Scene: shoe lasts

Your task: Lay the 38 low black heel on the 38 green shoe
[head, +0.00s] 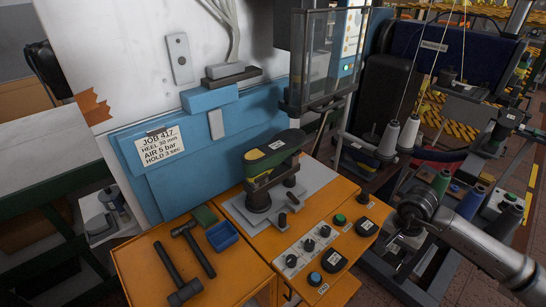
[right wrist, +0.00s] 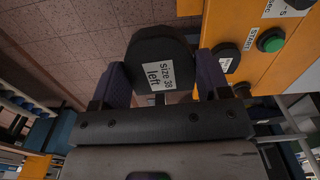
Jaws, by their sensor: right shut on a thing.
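My right gripper (right wrist: 168,88) is shut on a black heel (right wrist: 150,48) whose white label reads "size 38 left"; the blue-padded fingers are on both sides of it. In the head view my right gripper (head: 405,232) is at the right, beside the orange machine and apart from the shoe; the heel is hard to make out there. A dark green shoe (head: 272,154) with a yellowish patch is mounted sole up on the machine's post. Its size cannot be read in these views. My left gripper is not in view.
The orange machine top (head: 330,247) carries knobs and buttons. Hammers (head: 194,250) and a blue tray (head: 222,236) lie at its left. A clear guard (head: 325,62) stands behind the shoe. Thread cones (head: 409,135) stand on the right, near my right arm.

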